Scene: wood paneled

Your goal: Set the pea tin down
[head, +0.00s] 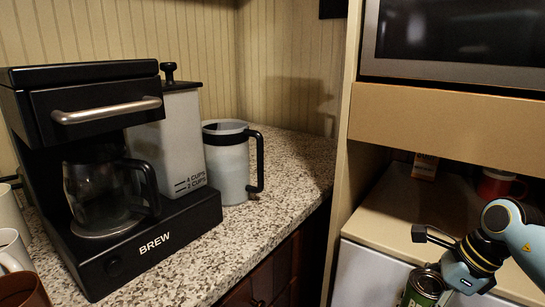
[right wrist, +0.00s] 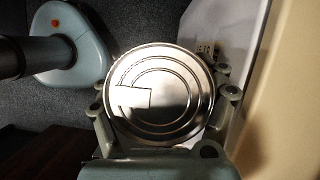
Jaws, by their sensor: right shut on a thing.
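The pea tin (head: 424,287) is at the bottom right of the head view, a green can with a metal lid, cut off by the frame's lower edge. In the right wrist view its round silver lid (right wrist: 160,95) with a pull tab fills the middle. My right gripper (head: 440,277) is shut on the tin, with its fingers on both sides of the lid in the right wrist view (right wrist: 162,108). The tin is in front of the beige counter on the right. What lies directly beneath it is hidden in the head view. My left gripper is not in view.
The beige counter (head: 385,215) below the microwave (head: 460,40) holds a small box (head: 425,166) and a red mug (head: 497,184) at the back. On the granite counter (head: 285,180) stand a black coffee maker (head: 125,245), a steel pitcher (head: 226,165) and several cups.

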